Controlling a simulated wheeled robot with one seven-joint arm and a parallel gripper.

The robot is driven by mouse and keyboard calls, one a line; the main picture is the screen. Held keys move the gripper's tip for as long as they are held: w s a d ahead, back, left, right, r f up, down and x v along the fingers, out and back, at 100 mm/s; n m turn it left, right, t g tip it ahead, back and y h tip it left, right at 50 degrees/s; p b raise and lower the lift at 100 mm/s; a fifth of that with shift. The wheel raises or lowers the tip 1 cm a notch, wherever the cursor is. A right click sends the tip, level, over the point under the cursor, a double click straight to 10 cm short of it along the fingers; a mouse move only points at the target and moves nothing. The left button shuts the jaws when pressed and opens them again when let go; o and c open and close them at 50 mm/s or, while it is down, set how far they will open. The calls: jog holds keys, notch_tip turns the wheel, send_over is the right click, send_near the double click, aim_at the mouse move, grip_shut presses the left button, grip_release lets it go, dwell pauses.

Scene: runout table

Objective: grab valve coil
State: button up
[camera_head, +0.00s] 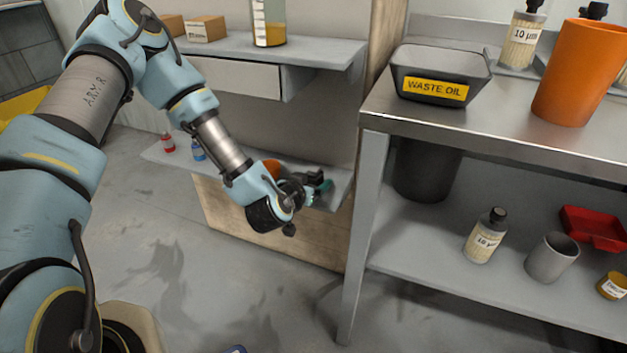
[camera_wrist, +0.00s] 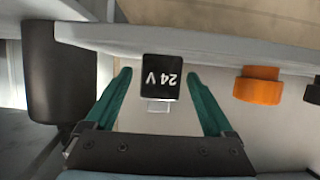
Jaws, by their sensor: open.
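The valve coil appears to be the black block marked "24 V" (camera_wrist: 162,77), upside down in the wrist view, with a pale tab at its lower edge. In the head view a small dark shape on the low shelf (camera_head: 316,177) seems to be the same coil, partly hidden by my gripper. My gripper (camera_wrist: 157,78) is open, with one teal finger on each side of the coil and a visible gap on both sides. In the head view my gripper (camera_head: 318,190) is at the low shelf, its fingers partly seen. Contact with the coil is not visible.
An orange part (camera_wrist: 258,86) lies right of the coil in the wrist view. A dark bin (camera_head: 426,170) stands under the steel table (camera_head: 480,140), whose leg (camera_head: 360,240) is right of my arm.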

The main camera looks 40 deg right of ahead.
jog(key=shift+w+d+f, duration=0.15)
jog(key=shift+w+d, duration=0.15)
jog(key=shift+d, duration=0.1)
grip_shut()
dwell(0.4)
